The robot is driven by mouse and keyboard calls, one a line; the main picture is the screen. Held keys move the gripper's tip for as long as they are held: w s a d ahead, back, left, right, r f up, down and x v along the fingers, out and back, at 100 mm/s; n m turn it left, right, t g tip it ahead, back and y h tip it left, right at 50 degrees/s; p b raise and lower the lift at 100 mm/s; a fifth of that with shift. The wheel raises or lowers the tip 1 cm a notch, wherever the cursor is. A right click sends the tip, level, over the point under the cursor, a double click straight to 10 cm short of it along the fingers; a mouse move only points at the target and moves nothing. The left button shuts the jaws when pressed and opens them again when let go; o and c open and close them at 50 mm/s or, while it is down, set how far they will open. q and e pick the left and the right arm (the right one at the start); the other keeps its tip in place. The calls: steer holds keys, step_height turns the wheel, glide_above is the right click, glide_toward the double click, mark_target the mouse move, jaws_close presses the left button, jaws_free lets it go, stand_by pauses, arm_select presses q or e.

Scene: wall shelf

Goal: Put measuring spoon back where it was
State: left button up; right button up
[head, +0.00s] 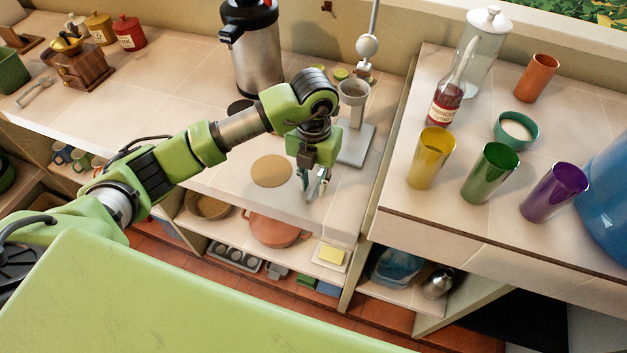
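My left gripper (312,187) points down over the front part of the middle counter, between a round tan mat and a grey-based stand. Its fingers look small and silvery here, and I cannot tell whether they are apart or closed on something thin. I cannot clearly make out a measuring spoon. A small grey metal object with a handle-like shape (35,92) lies on the counter at the far left, but I cannot tell what it is. My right gripper is not in view.
The round tan mat (271,170) lies left of the gripper. The grey-based stand (357,145) with a cup is close behind right. A steel flask (256,55) stands behind. Yellow (431,158), green (490,172) and purple (553,191) cups stand on the higher right counter.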

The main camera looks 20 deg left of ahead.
mark_target(313, 187)
arm_select(q)
steer(key=shift+r, duration=0.15)
steer(key=shift+r, duration=0.2)
step_height(313, 187, up, 12)
steer(key=b, duration=0.2)
steer(key=shift+f, duration=0.15)
steer(key=shift+s+f, duration=0.1)
stand_by(0.5)
